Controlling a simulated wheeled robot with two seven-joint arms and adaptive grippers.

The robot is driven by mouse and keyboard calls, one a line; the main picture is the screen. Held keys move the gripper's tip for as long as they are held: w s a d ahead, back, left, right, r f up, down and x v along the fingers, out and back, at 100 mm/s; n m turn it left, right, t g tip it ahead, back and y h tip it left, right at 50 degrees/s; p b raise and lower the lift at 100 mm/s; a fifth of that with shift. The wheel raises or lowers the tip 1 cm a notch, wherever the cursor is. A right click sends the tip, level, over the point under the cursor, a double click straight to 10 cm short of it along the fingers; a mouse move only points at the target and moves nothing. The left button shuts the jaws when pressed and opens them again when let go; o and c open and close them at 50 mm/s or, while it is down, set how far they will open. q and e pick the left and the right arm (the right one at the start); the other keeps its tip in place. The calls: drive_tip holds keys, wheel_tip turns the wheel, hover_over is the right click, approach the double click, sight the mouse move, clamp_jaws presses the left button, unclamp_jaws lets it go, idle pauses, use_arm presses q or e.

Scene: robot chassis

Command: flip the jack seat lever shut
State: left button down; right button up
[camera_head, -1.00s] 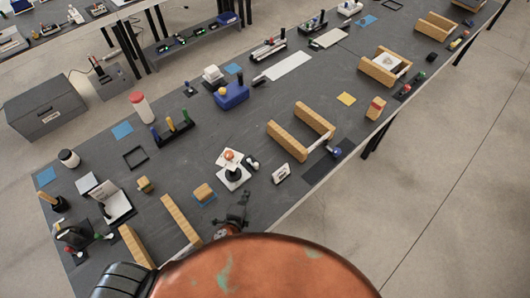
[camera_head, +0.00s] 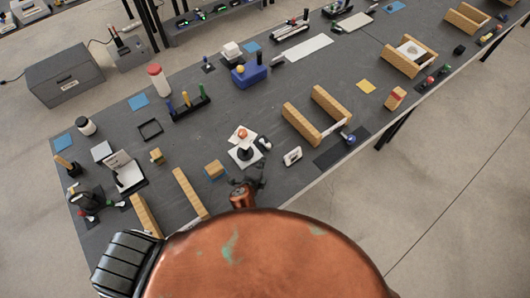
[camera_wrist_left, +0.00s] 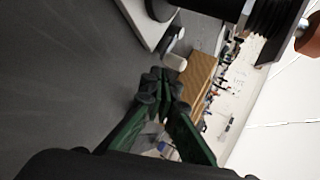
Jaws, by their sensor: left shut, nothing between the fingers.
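What looks like the jack seat (camera_head: 239,157) is a white square base with a black post, a second white plate and an orange ball on top. A small black-and-white piece, perhaps its lever (camera_head: 264,143), sits at its right side. In the left wrist view a white plate edge (camera_wrist_left: 145,22) and a short dark piece with a pale rounded end (camera_wrist_left: 175,62) lie just beyond my fingers. My left gripper (camera_head: 258,172) is just below the seat in the head view. Its green fingers meet with dark tips (camera_wrist_left: 160,88), shut and empty. Contact with the pale end cannot be told. My right gripper is not in view.
A small white card (camera_head: 292,156) stands right of the seat. Larger wooden rails (camera_head: 303,124) stand at upper right. The table's front edge is close to my arm.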

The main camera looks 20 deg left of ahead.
sight(268, 149)
use_arm(q)
drive_tip(key=w, duration=0.2)
drive_tip(key=w+f, duration=0.1)
drive_tip(key=w, duration=0.2)
drive_tip(key=shift+d, duration=0.1)
drive_tip(key=shift+w, duration=0.35)
drive_tip(key=shift+f, duration=0.1)
